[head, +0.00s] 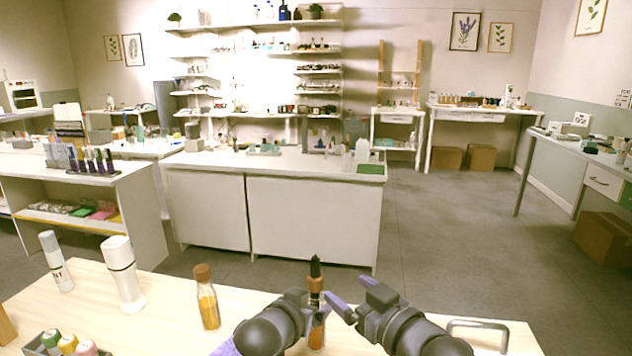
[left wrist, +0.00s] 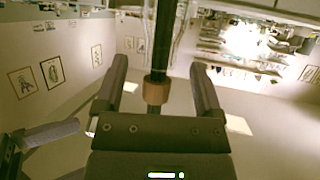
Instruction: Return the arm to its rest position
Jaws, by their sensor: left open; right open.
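A slim bottle with a black pointed top, a copper collar and an amber lower part (head: 316,283) stands upright near the front of the wooden table. My left gripper (head: 318,304) is beside this bottle, partly overlapping it. In the left wrist view the bottle's black top and copper collar (left wrist: 156,88) show between the two spread fingers of my left gripper (left wrist: 160,75), with gaps on both sides. My right gripper (head: 347,296) is just right of the bottle, open and empty, its fingers pointing left. Part of the bottle's body is hidden behind the grippers.
A cork-topped bottle of yellow liquid (head: 208,305), a white bottle (head: 123,275) and a grey-white tube (head: 56,262) stand left on the wooden table (head: 170,325). A tray of small bottles (head: 40,352) is at the front left. A metal handle (head: 478,324) is at right.

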